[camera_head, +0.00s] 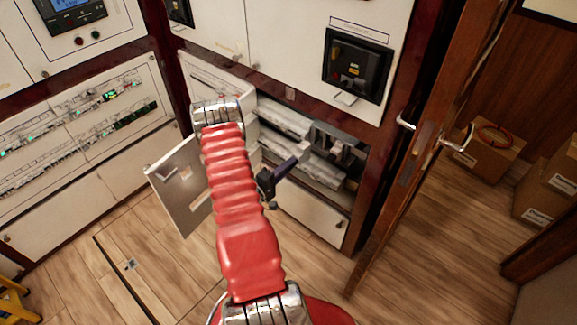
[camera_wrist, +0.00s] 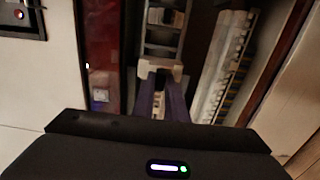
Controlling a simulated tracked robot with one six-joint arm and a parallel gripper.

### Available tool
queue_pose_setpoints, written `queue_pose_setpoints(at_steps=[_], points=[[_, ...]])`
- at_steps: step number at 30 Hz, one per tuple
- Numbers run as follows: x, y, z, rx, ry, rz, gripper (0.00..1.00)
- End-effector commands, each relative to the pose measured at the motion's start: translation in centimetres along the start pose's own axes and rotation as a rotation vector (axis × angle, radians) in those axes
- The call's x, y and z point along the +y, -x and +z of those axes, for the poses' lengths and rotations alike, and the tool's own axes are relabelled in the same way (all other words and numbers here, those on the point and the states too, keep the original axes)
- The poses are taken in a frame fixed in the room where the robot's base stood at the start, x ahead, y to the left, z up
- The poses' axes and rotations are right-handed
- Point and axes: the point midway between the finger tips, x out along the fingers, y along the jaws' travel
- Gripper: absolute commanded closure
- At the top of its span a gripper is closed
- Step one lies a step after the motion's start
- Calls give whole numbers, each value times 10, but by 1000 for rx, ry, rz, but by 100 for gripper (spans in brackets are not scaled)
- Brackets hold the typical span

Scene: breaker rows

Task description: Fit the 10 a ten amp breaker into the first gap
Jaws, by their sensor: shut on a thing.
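In the wrist view, the dark purple fingers of my gripper (camera_wrist: 163,85) are shut on a pale beige block (camera_wrist: 158,68), which appears to be the breaker. Its "10 A" marking cannot be read. In the head view, my gripper (camera_head: 294,161) reaches into the open cabinet, and the breaker cannot be made out. The cabinet holds an upper row of pale breakers (camera_head: 283,118) and a lower row (camera_head: 312,160). In the wrist view, one long row (camera_wrist: 226,70) runs to the right of the fingers, apart from them. The first gap cannot be clearly made out.
An open cabinet door panel (camera_head: 180,190) stands left of my arm. A black breaker unit (camera_head: 357,65) sits on the panel above the opening. A wooden door (camera_head: 415,150) with a metal handle stands at the right. Cardboard boxes (camera_head: 487,155) lie beyond it.

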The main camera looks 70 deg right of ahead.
Motion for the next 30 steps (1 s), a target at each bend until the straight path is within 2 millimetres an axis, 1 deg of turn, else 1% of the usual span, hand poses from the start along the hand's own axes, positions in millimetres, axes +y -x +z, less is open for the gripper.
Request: queue_pose_setpoints(at_steps=[5,8,30], points=[[1,2,1,0,0,2,100],[1,-2,1,-1,-1,2,100],[1,-51,2,-3,-1,3,100]])
